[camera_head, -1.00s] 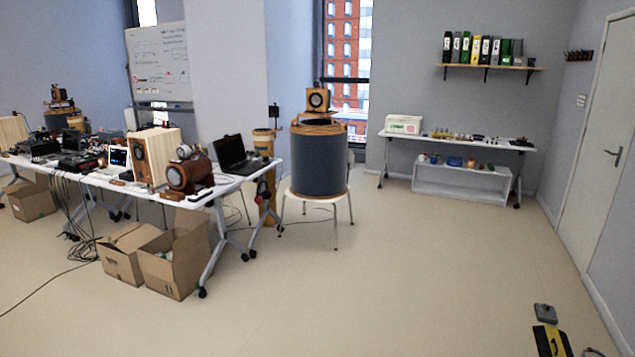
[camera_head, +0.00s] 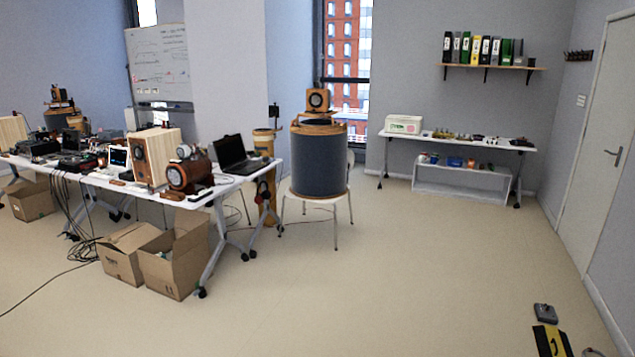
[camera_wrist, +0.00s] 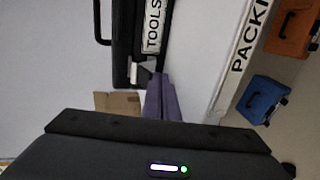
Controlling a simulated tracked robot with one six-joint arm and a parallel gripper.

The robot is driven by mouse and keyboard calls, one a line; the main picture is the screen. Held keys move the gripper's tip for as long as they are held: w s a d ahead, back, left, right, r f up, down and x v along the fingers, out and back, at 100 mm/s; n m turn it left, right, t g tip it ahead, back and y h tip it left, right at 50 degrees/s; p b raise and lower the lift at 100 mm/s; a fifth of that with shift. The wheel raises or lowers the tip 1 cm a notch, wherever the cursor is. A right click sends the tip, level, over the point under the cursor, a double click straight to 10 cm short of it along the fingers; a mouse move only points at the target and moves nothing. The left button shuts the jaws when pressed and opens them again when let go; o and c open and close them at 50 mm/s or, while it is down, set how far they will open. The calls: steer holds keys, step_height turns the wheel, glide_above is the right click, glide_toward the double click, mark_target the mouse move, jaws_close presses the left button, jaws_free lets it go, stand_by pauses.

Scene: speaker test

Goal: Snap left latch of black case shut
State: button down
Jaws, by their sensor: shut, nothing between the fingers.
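In the wrist view, a black case (camera_wrist: 124,35) with a bar handle (camera_wrist: 98,22) shows at the upper left, partly cut off by the frame. It lies beside a white strip lettered TOOLS (camera_wrist: 153,25). A small pale piece (camera_wrist: 143,73) at the case's lower end may be a latch; I cannot tell its position. My gripper (camera_wrist: 161,78) has its two purplish fingers together and empty. The tips look close to the case's lower end, just right of the pale piece; contact cannot be told. I cannot make out the case or my gripper in the head view.
In the wrist view, a shelf edge lettered PACKI (camera_wrist: 238,60), an orange case (camera_wrist: 292,30) and a blue case (camera_wrist: 262,99) are to the right. The head view shows a cluttered table (camera_head: 228,187), cardboard boxes (camera_head: 172,262) and open floor (camera_head: 400,280).

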steer(key=shift+s+d+r, duration=0.25)
steer(key=shift+d, duration=0.3)
stand_by(0.7)
steer(key=shift+a, duration=0.1)
steer(key=shift+w+a, duration=0.45)
steer(key=shift+a, duration=0.6)
steer(key=shift+w+a, duration=0.5)
steer(key=shift+a, duration=0.5)
steer(key=shift+w+a, duration=0.45)
steer(key=shift+a, duration=0.6)
steer(key=w+a+r+m+y, duration=0.15)
steer(key=w+a+r, duration=0.25)
steer(key=a+r, duration=0.4)
steer(key=w+a+r+m+y, duration=0.15)
steer(key=w+a+r, duration=0.35)
steer(key=r, duration=0.6)
steer(key=w+a+r+n+t+y, duration=0.2)
steer(key=a+r+t+y, duration=0.1)
steer(key=a, duration=1.1)
steer(key=w+a+r+n+t+y, duration=0.3)
steer(key=a+r+t+y, duration=0.1)
steer(key=a, duration=1)
steer(key=w+a+r+n+t+y, duration=0.2)
steer(key=w+a+r+t+y, duration=0.1)
steer(key=a, duration=1.1)
step_height(320, 180, up, 2)
steer(key=shift+r+n+t+y, duration=0.1)
steer(key=shift+n+t+y, duration=0.3)
steer(key=shift+t, duration=0.5)
